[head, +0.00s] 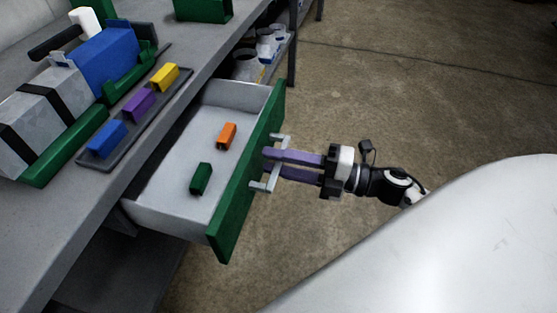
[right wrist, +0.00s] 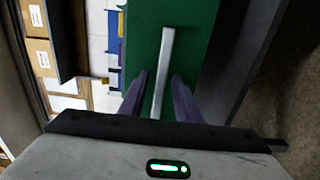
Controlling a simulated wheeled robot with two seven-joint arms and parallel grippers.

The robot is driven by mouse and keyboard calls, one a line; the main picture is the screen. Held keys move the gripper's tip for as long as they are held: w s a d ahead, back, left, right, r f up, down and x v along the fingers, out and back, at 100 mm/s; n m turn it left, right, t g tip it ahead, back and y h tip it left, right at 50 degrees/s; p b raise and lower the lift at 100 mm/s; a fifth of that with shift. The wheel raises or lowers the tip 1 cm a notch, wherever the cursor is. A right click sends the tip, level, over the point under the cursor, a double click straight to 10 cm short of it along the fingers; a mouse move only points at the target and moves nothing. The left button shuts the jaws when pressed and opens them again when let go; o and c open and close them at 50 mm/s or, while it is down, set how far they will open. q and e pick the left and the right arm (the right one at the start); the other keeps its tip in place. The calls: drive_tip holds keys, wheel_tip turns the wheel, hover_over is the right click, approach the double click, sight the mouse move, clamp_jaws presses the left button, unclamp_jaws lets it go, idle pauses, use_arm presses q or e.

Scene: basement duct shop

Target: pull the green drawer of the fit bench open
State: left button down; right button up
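The green-fronted drawer (head: 243,187) stands pulled out from the fit bench (head: 75,222), its pale inside showing. Its grey bar handle (head: 273,178) is on the front face; the bar also shows in the right wrist view (right wrist: 165,62) against the green front (right wrist: 190,25). My right gripper (head: 266,162) is at the handle with its two purple fingers apart. In the right wrist view the fingers (right wrist: 160,76) lie on either side of the bar, with gaps visible, so it is open around the bar. My left gripper is not in view.
An orange block (head: 227,136) and a dark green block (head: 201,178) lie in the drawer. A tray (head: 105,158) with blue, purple and yellow blocks sits on the bench top. Bare floor (head: 430,90) lies right of the drawer. Cups stand on a shelf (head: 275,62) beyond it.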

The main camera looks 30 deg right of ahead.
drive_tip(key=v, duration=1)
drive_tip(key=shift+d, duration=0.1)
idle(0.4)
